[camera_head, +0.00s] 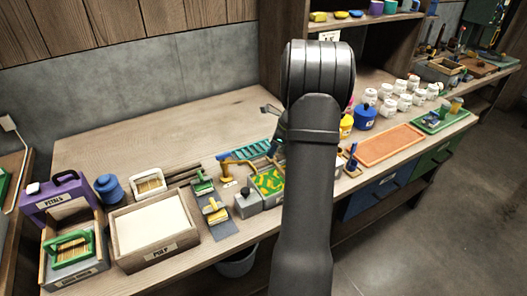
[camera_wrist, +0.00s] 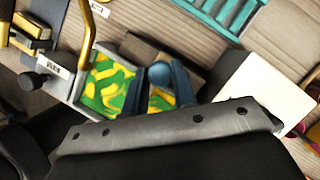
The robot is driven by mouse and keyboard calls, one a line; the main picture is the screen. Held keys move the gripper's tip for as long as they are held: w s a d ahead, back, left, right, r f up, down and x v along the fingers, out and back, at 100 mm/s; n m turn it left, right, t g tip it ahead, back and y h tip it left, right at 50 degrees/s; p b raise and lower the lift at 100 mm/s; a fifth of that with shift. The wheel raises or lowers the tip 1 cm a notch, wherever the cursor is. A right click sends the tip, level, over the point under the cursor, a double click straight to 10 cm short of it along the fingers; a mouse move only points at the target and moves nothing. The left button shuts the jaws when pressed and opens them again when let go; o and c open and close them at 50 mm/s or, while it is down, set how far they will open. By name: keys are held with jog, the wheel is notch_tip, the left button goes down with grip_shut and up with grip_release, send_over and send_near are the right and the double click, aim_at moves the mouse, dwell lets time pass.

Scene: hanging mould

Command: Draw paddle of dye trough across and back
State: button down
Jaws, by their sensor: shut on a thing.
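The dye trough (camera_head: 266,183) holds a green and yellow marbled bath on the workbench, partly hidden behind my arm in the head view. In the wrist view the trough's marbled bath (camera_wrist: 108,84) lies below my gripper (camera_wrist: 163,84). My gripper's two dark blue fingers are shut on the paddle, whose rounded blue-grey top (camera_wrist: 160,74) shows between them. The paddle's lower part is hidden by the fingers, so I cannot tell how deep it sits. In the head view my arm hides the gripper and the paddle.
A yellow curved arm (camera_wrist: 88,30) rises at the trough's left side. A teal slatted rack (camera_wrist: 222,14) lies behind it. A white-topped block (camera_wrist: 262,92) stands to the right in the wrist view. A pulp vat (camera_head: 152,232) and an orange tray (camera_head: 388,146) stand farther off.

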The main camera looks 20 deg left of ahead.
jog(key=w+d, duration=0.3)
jog(key=shift+w+d, duration=0.3)
jog(key=shift+w, duration=0.05)
jog(key=shift+d+r, duration=0.1)
jog(key=c, duration=1.2)
grip_release()
jog(key=v, duration=1.7)
jog(key=shift+d+r, duration=0.1)
